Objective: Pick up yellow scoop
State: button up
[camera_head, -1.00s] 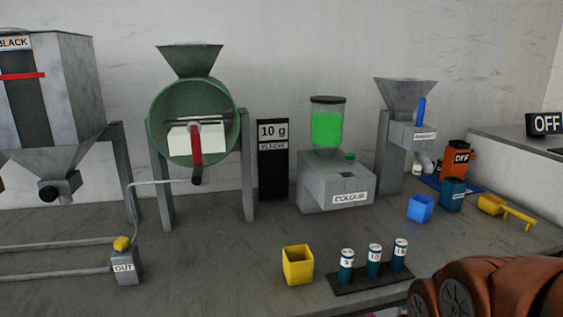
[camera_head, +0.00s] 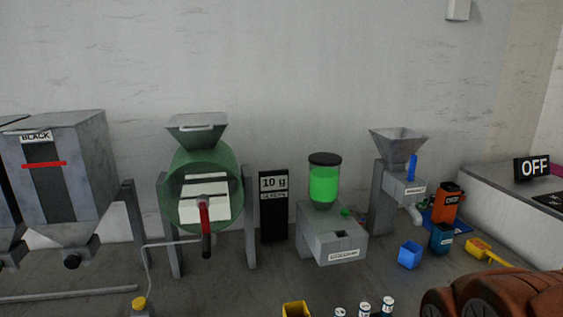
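The yellow scoop (camera_head: 479,247) lies on the grey bench at the right, its handle (camera_head: 502,260) pointing toward the lower right. The far end of the handle passes behind my brown-orange arm (camera_head: 490,296), which fills the lower right corner. The scoop lies to the right of a teal container (camera_head: 441,238). My gripper's fingers are not in the picture. A separate yellow open cup (camera_head: 296,309) stands at the bottom edge, partly cut off.
A blue cup (camera_head: 410,254) stands left of the teal container. An orange device (camera_head: 447,203) is behind it. The COLOUR machine (camera_head: 331,238), a hopper stand (camera_head: 384,200) and a green drum (camera_head: 204,190) line the back.

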aim_at(492, 258)
jog(key=k, duration=0.4)
jog(key=z, duration=0.9)
jog(key=i, duration=0.35)
jog(key=z, duration=0.15)
